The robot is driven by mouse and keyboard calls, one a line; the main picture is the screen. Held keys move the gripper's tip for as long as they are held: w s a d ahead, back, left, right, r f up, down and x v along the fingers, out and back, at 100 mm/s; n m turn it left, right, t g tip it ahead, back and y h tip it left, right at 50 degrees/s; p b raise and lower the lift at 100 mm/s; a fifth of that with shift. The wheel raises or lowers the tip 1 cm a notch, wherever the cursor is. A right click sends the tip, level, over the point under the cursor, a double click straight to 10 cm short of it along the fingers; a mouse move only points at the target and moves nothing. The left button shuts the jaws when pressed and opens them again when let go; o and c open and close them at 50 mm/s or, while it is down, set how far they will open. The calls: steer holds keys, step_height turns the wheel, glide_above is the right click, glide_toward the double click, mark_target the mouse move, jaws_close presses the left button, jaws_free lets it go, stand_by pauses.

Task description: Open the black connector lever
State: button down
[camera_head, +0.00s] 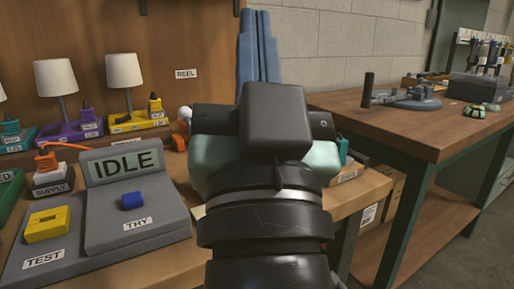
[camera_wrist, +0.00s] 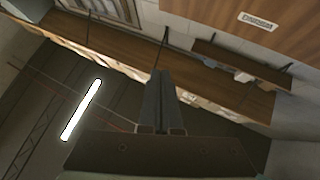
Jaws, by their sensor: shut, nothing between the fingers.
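My gripper (camera_head: 259,45) points up in the head view, in front of the wooden back panel and grey wall. In the wrist view my gripper (camera_wrist: 160,80) has its two grey fingers together with nothing between them. I cannot make out a black connector lever for certain. Small black parts show on the purple base (camera_head: 72,134) and on the yellow base (camera_head: 138,123), each beside a white lampshade, left of my arm. They are too small to tell whether a lever is up or down. My gripper is well apart from them, and my arm hides part of the bench.
A grey console (camera_head: 135,210) reading IDLE has a blue TRY button (camera_head: 132,200) and a yellow TEST block (camera_head: 47,224). An orange cable runs to the supply block (camera_head: 52,178). Another wooden table (camera_head: 415,128) with tools stands at right, across a gap.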

steer(key=w+f+m+g+y+p, duration=0.15)
steer(key=w+m+g+p, duration=0.25)
steer(key=w+p, duration=0.4)
steer(key=w+d+f+m+g+y+p, duration=0.2)
steer(key=w+f+m+g+p, duration=0.2)
steer(key=f+m+p, duration=0.4)
steer(key=s+d+f+m+g+y+p, duration=0.1)
steer(key=s+f+m+p, duration=0.3)
steer(key=m, duration=0.5)
steer(key=s+d+f+m+g+y+p, duration=0.2)
steer(key=s+f+m+p, duration=0.3)
steer(key=f+m+p, duration=0.3)
steer(key=shift+d+f+m+p, duration=0.15)
steer(key=shift+m+p, duration=0.85)
steer(key=shift+p, duration=0.05)
steer(key=shift+w+y, duration=0.15)
steer(key=shift+y, duration=0.1)
steer(key=x, duration=1)
steer(key=shift+b, duration=0.35)
